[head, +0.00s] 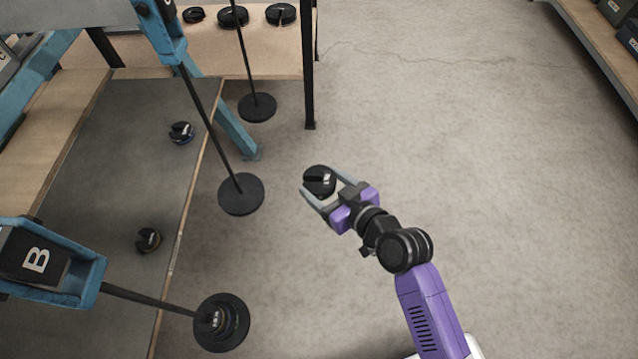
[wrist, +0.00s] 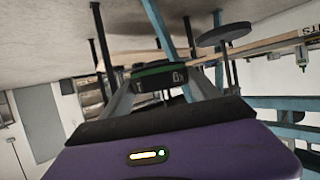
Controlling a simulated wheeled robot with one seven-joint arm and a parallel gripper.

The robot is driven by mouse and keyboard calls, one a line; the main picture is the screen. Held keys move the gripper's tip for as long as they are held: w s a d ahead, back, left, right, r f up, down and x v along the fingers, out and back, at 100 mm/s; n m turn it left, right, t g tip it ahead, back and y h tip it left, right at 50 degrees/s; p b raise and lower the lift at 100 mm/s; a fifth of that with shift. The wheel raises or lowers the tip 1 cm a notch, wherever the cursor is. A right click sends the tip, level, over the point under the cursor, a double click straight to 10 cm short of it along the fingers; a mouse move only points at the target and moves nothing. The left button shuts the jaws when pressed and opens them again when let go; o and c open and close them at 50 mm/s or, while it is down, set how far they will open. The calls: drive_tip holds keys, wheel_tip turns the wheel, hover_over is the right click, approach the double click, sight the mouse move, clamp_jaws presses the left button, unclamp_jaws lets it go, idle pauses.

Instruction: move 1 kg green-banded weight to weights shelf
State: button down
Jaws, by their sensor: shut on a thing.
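A black slotted weight (head: 319,176) is held between the fingers of my gripper (head: 320,184) near the middle of the head view, above open floor. In the wrist view the weight (wrist: 165,77) shows a green band on its side with a partly readable mark. My gripper is shut on it. A wooden shelf (head: 200,55) stands at the top left of the head view, beyond and left of my gripper. Three black slotted weights lie in a row on it: left (head: 193,15), middle (head: 233,17) and right (head: 281,14).
Three hanging rods end in round discs left of my gripper: far (head: 257,107), middle (head: 241,194) and near (head: 222,335), the near one loaded. Loose weights (head: 181,133) (head: 148,240) lie on a dark surface (head: 115,185). A black post (head: 309,80) edges the shelf. Floor (head: 470,170) is clear rightward.

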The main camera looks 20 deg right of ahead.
drive_tip(key=shift+s+d+r+b, duration=0.1)
drive_tip(key=shift+s+d+b, duration=0.25)
drive_tip(key=shift+d, duration=0.5)
drive_tip(key=shift+s+d+r+b, duration=0.1)
drive_tip(key=shift+s+d+b, duration=0.25)
drive_tip(key=shift+d, duration=0.55)
drive_tip(key=shift+s+d+b, duration=0.2)
drive_tip(key=shift+d+b, duration=0.2)
drive_tip(key=shift+d, duration=0.45)
drive_tip(key=s+r+m+h+p, duration=0.1)
drive_tip(key=s+r+h+p, duration=0.1)
drive_tip(key=r+p, duration=0.6)
drive_tip(key=s+d+r+m+t+h+p, duration=0.1)
drive_tip(key=s+r+m+h+p, duration=0.1)
drive_tip(key=r+p, duration=0.7)
drive_tip(key=p, duration=0.8)
drive_tip(key=shift+d+r+m+p, duration=0.15)
drive_tip(key=shift+r+m+p, duration=0.15)
drive_tip(key=shift+p, duration=0.1)
drive_tip(key=shift+f, duration=0.1)
